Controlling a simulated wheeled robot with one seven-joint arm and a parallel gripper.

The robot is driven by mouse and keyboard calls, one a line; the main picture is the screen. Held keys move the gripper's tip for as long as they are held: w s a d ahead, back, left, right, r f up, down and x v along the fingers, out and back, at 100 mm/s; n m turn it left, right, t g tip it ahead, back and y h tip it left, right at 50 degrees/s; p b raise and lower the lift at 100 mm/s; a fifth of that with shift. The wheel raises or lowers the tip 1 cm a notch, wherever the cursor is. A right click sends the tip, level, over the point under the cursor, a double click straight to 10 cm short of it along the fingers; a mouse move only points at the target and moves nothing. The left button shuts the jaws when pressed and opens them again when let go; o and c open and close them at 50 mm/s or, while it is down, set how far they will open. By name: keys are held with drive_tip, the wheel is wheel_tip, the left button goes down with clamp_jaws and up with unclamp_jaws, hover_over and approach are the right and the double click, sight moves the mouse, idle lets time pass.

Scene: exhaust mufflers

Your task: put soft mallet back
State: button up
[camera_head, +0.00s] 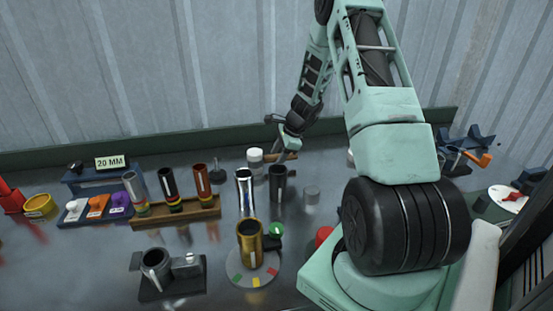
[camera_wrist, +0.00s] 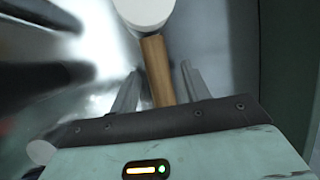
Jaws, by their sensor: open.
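The soft mallet has a white head (camera_head: 255,155) and a wooden handle. It is at the back of the bench, the handle pointing right toward my gripper (camera_head: 284,156). In the wrist view the mallet's white head (camera_wrist: 145,12) is at the top, and its wooden handle (camera_wrist: 156,68) runs down between the two fingers. My gripper (camera_wrist: 159,78) is open, with a finger on each side of the handle and gaps showing. The handle's lower end is hidden behind my gripper's body.
A chrome tube (camera_head: 244,190) and a dark tube (camera_head: 277,184) stand just in front of the mallet. A wooden rack (camera_head: 190,215) with several tubes is at left. A gold cup (camera_head: 250,243) stands on a round plate. A blue holder (camera_head: 470,142) is at right. The back wall is close behind.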

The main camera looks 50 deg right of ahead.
drive_tip(key=v, duration=1)
drive_tip(key=w+a+r+n+g+y, duration=0.15)
drive_tip(key=a+n, duration=0.25)
drive_tip(key=a, duration=0.6)
drive_tip(key=w+a+r+n, duration=0.1)
drive_tip(key=a+r+n, duration=0.25)
drive_tip(key=a, duration=0.65)
drive_tip(key=s+a+r+n+g, duration=0.15)
drive_tip(key=a+n, duration=0.25)
drive_tip(key=a, duration=0.4)
drive_tip(key=s+a+n+g, duration=0.1)
drive_tip(key=s+a+n, duration=0.2)
drive_tip(key=a+n, duration=0.3)
drive_tip(key=s+a+n+h, duration=0.1)
drive_tip(key=s+a+n, duration=0.6)
drive_tip(key=s, duration=0.3)
drive_tip(key=s+a+r+n+h, duration=0.1)
drive_tip(key=s+a+n+h, duration=0.1)
drive_tip(key=s+a+n, duration=0.6)
drive_tip(key=s, duration=0.3)
drive_tip(key=shift+s+r+b, duration=0.2)
drive_tip(key=shift+s+b, duration=0.05)
drive_tip(key=shift+b, duration=0.1)
